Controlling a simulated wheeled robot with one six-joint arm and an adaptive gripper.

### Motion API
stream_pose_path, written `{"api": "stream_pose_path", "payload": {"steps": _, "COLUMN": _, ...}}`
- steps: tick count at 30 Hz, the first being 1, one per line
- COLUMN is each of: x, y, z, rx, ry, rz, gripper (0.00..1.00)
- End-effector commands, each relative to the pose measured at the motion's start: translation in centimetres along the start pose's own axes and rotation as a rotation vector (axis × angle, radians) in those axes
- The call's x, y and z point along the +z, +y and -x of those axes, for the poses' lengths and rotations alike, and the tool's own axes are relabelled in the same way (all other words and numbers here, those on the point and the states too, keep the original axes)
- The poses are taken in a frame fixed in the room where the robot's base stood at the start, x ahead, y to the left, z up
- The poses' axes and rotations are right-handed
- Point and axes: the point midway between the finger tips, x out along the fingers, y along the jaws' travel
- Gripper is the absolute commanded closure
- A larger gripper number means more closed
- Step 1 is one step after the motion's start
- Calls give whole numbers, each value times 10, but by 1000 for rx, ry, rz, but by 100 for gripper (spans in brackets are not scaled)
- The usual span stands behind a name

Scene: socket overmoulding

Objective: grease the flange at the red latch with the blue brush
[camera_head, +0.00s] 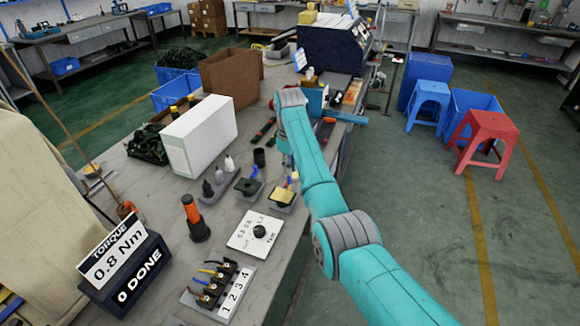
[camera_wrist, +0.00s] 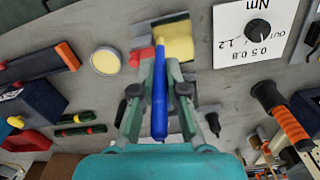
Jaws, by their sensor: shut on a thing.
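My gripper (camera_wrist: 160,78) is shut on the blue brush (camera_wrist: 159,110), gripping its handle between the fingers. A small red part (camera_wrist: 136,58), possibly the red latch, sits beside the yellow block. A round cream-topped pot (camera_wrist: 105,61) stands left of it. The yellow block also shows in the head view (camera_head: 282,195), below my arm. I cannot make out the flange clearly.
A dial plate (camera_head: 254,232) marked in Nm lies near the yellow block. An orange-and-black tool (camera_head: 195,218) stands upright on the bench. A white box (camera_head: 200,135), small bottles (camera_head: 208,188) and a numbered terminal block (camera_head: 220,290) are around.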

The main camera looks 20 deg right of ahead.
Motion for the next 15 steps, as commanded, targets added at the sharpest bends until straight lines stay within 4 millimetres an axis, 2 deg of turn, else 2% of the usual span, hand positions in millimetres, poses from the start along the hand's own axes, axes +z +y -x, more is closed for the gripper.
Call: {"api": "stream_pose_path", "payload": {"steps": 15, "x": 0, "y": 0, "z": -7, "rx": 0, "ry": 0, "rz": 0, "gripper": 100}}
